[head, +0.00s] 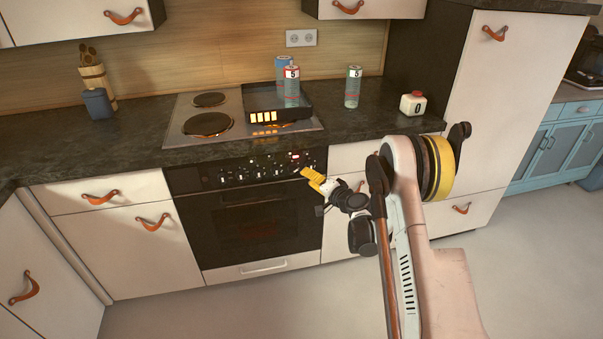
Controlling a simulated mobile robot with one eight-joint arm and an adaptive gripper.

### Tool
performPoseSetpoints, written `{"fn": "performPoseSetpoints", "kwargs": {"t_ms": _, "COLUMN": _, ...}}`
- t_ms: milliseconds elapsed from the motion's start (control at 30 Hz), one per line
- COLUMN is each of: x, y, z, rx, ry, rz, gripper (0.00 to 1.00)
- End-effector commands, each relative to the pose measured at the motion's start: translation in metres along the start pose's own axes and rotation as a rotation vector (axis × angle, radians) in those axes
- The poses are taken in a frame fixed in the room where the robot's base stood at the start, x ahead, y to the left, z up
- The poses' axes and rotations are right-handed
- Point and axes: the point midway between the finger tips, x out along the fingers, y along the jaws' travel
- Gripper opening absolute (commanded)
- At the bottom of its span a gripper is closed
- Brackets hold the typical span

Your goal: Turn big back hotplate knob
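The oven's black control panel (262,167) carries a row of small dark knobs with white marks and a small red light. I cannot tell which knob is for the big back hotplate. My gripper (313,179), with yellow fingers, is in front of the panel's right end, close to the rightmost knobs. Its fingers overlap the panel edge in the picture, and I cannot tell whether they touch a knob or are open. The hob (180,112) above shows a big front-left hotplate (207,124) and a smaller back-left hotplate (209,99). Its right side is covered.
A dark tray (257,98) with glowing orange bars at its front covers the hob's right side. Cans stand on and behind it, and another can (353,87) and a white jar (413,103) stand right of it. Floor is clear before the oven (250,228).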

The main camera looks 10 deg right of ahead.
Motion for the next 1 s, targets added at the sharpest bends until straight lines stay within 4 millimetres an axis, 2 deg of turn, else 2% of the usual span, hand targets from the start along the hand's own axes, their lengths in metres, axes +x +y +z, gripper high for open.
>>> {"fn": "performPoseSetpoints", "kwargs": {"t_ms": 100, "x": -0.018, "y": 0.0, "z": 0.0, "rx": 0.001, "ry": 0.0, "rz": 0.0, "gripper": 0.33}}
{"fn": "performPoseSetpoints", "kwargs": {"t_ms": 200, "x": -0.026, "y": 0.0, "z": 0.001, "rx": 0.001, "ry": -0.001, "rz": -0.001, "gripper": 0.33}}
{"fn": "performPoseSetpoints", "kwargs": {"t_ms": 733, "x": -0.029, "y": -0.005, "z": 0.0, "rx": -0.005, "ry": -0.006, "rz": 0.003, "gripper": 0.33}}
{"fn": "performPoseSetpoints", "kwargs": {"t_ms": 867, "x": -0.035, "y": -0.033, "z": -0.002, "rx": -0.044, "ry": -0.039, "rz": 0.026, "gripper": 0.33}}
{"fn": "performPoseSetpoints", "kwargs": {"t_ms": 1000, "x": -0.056, "y": -0.088, "z": -0.001, "rx": -0.132, "ry": -0.11, "rz": 0.084, "gripper": 0.33}}
